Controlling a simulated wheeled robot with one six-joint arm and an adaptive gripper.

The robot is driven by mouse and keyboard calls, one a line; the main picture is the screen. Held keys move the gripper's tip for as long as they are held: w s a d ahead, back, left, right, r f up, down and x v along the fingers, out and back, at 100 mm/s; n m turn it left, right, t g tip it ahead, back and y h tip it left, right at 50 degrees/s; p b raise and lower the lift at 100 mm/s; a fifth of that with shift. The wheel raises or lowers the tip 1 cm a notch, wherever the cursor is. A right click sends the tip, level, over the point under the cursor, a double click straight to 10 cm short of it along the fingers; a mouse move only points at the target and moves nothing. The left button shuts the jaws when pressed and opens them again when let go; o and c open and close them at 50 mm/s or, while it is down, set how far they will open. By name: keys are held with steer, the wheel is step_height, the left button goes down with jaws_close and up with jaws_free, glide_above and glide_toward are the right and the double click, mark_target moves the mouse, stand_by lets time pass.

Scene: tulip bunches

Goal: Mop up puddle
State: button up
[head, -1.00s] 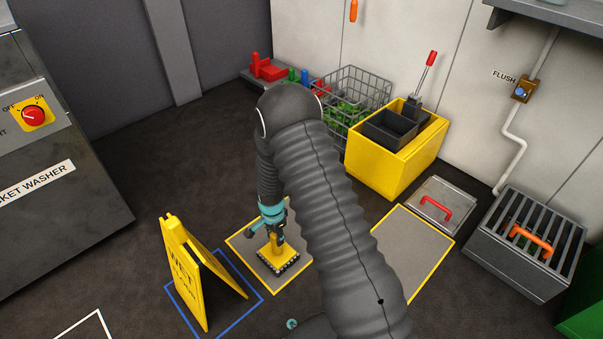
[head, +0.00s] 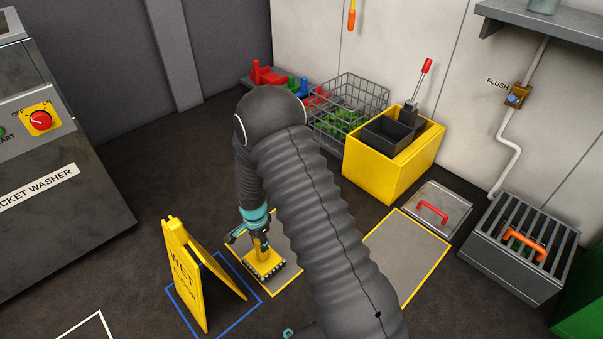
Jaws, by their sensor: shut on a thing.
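My gripper (head: 257,232) is shut on a yellow mop (head: 263,259) and holds it upright. The mop has a square yellow head with a dark, speckled fringe at its lower edge. The head is low over the left part of a grey floor patch outlined in yellow (head: 287,275); I cannot tell if it touches the floor. No puddle can be made out; my arm hides the right side of this patch. A yellow mop bucket (head: 376,178) with a dark wringer (head: 390,133) and a red-handled lever stands at the back.
A yellow wet-floor sign (head: 188,268) stands close left of the mop, in a blue outline. A second grey patch (head: 407,252), a hatch with a red handle (head: 436,212) and a grated box (head: 520,250) lie right. A wire basket (head: 350,105) stands behind my arm.

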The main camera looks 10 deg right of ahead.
steer(key=shift+d+r+p, duration=0.1)
steer(key=shift+r+p, duration=0.8)
steer(key=shift+r, duration=1.2)
steer(key=shift+f, duration=0.1)
